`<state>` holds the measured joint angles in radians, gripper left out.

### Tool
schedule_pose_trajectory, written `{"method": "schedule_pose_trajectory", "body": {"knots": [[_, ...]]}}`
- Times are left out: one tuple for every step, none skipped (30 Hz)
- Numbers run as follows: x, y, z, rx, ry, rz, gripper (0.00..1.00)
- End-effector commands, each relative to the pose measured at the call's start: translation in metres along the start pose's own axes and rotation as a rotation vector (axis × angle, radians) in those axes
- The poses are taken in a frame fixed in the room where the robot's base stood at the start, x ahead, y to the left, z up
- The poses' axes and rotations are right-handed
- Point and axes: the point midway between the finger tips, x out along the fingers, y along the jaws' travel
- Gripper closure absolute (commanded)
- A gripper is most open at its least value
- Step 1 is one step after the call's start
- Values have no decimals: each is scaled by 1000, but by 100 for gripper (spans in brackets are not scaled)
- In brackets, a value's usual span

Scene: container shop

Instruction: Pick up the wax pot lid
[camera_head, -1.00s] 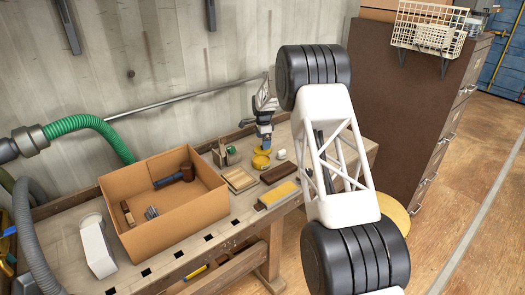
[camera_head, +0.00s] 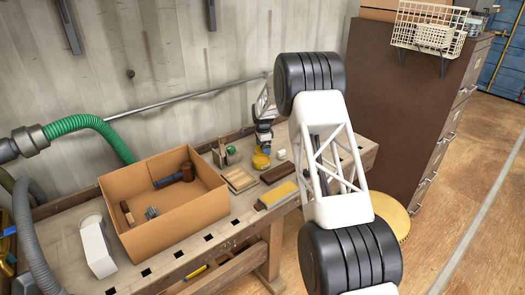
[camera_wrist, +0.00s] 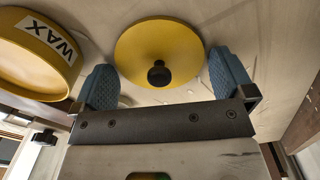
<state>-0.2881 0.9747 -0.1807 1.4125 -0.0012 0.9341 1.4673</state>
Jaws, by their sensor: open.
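The wax pot lid (camera_wrist: 142,50) is a round yellow disc with a black knob (camera_wrist: 159,74). In the wrist view it lies on the bench top between the two blue fingers of my gripper (camera_wrist: 165,75). The fingers are open, one on each side of the lid; whether they touch its rim I cannot tell. The yellow wax pot (camera_wrist: 38,62), labelled WAX, stands to the left of the left finger. In the head view my gripper (camera_head: 264,143) is low over the bench just behind the yellow pot (camera_head: 261,162), and mostly hides the lid.
The wooden workbench (camera_head: 205,240) carries a cardboard box (camera_head: 165,235) with tools at left. Near the pot are a small white item (camera_head: 281,154), a dark brown block (camera_head: 277,172) and a yellow-topped block (camera_head: 277,196). A brown cabinet (camera_head: 400,110) stands at right.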

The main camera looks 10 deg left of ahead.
Motion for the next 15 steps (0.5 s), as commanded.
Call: {"method": "schedule_pose_trajectory", "body": {"knots": [[0, 0, 0, 0, 0, 0, 0], [0, 0, 0, 0, 0, 0, 2], [0, 0, 0, 0, 0, 0, 8], [0, 0, 0, 0, 0, 0, 12], [0, 0, 0, 0, 0, 0, 17], [0, 0, 0, 0, 0, 0, 23], [0, 0, 0, 0, 0, 0, 28], [0, 0, 0, 0, 0, 0, 30], [0, 0, 0, 0, 0, 0, 30], [0, 0, 0, 0, 0, 0, 30], [0, 0, 0, 0, 0, 0, 30], [0, 0, 0, 0, 0, 0, 30], [0, 0, 0, 0, 0, 0, 30], [0, 0, 0, 0, 0, 0, 30], [-1, 0, 0, 0, 0, 0, 30]]}}
